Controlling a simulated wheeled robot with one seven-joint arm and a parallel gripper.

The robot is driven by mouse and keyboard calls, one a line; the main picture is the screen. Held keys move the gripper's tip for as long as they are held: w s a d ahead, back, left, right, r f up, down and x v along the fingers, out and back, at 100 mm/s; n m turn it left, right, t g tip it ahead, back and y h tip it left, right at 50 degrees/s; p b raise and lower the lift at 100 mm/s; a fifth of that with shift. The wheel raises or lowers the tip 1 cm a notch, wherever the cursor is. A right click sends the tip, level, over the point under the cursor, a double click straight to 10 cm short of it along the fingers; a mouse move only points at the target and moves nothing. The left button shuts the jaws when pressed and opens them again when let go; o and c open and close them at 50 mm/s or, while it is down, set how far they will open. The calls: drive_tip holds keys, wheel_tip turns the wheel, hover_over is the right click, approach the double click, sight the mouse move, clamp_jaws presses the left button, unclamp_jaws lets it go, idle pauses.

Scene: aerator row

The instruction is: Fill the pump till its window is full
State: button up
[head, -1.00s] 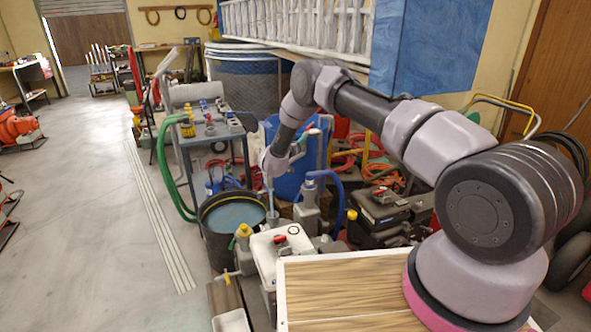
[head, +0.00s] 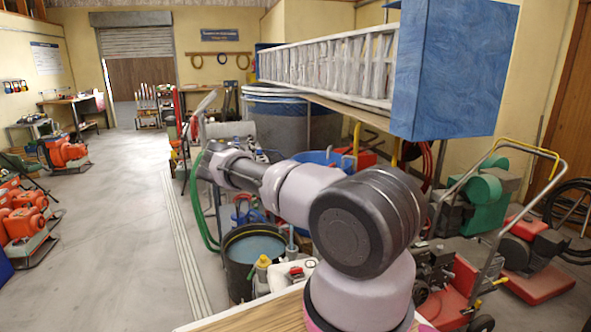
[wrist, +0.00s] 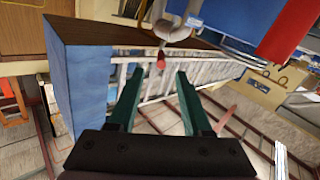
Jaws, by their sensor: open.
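The black tub (head: 228,272) holds bluish water. Beside its right rim stands a grey fitting with a yellow top (head: 263,262). A white unit with a red knob (head: 297,270) is to its right, partly behind my arm. I cannot tell which part is the pump, and no window can be made out. In the wrist view my gripper (wrist: 159,72) is open and its two green fingers hold nothing. A red-tipped grey fitting (wrist: 162,58) shows beyond the fingertips. In the head view my fingers cannot be made out.
A wooden-topped surface (head: 265,318) lies in front, below my arm. A white ladder (head: 325,68) and blue box (head: 455,65) are above right. A green hose (head: 197,205) hangs left of the tub. Red-framed machines (head: 450,285) stand right.

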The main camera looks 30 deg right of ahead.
sight(332, 165)
drive_tip(key=x, duration=0.7)
drive_tip(key=r+x, duration=0.1)
drive_tip(key=x, duration=0.2)
drive_tip(key=shift+w, duration=0.45)
clamp_jaws()
idle(0.9)
